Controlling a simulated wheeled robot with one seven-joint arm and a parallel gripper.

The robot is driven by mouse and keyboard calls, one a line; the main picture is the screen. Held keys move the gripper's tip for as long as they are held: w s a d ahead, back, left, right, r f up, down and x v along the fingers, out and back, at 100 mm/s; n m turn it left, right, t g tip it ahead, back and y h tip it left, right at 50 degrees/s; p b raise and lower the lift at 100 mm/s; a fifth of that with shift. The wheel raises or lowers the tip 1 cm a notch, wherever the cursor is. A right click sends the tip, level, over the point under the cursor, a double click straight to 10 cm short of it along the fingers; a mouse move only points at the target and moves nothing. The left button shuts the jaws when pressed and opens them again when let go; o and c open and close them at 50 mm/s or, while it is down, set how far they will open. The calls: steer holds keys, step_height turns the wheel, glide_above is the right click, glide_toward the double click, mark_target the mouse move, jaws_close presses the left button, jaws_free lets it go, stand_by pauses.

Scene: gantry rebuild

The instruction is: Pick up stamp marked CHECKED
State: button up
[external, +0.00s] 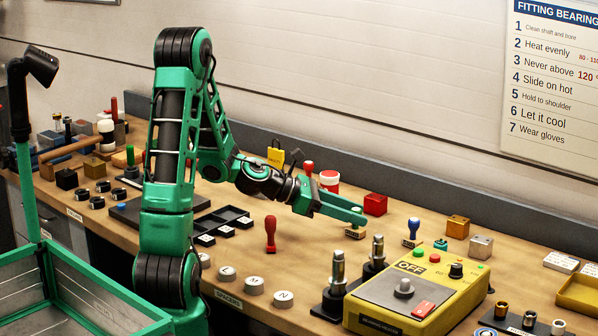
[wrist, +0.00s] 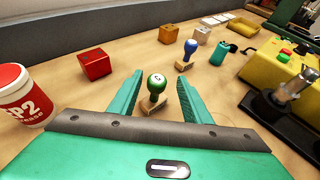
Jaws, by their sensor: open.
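A stamp with a round green knob (wrist: 157,83) and a wooden base stands upright on the bench. The knob has a pale disc with a letter that looks like C; the word CHECKED is not readable. My gripper (wrist: 160,76) is open, its green fingers on either side of the stamp, with gaps showing between them and the knob. In the external view my gripper (external: 360,214) is low over the bench and hides most of this stamp; its wooden base (external: 355,234) shows below the fingers. A blue-handled stamp (external: 413,230) stands to the right, also in the wrist view (wrist: 190,47).
A red stamp (external: 270,234) stands nearer the front, left of my gripper. A red block (external: 375,204) and a red-and-white cup (wrist: 22,92) are close by. The yellow bearing heater (external: 415,290) and metal posts (external: 338,270) stand at the front right.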

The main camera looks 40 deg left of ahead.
steer(key=x, duration=0.5)
steer(key=shift+w+a, duration=0.1)
steer(key=shift+w, duration=0.15)
jaws_close()
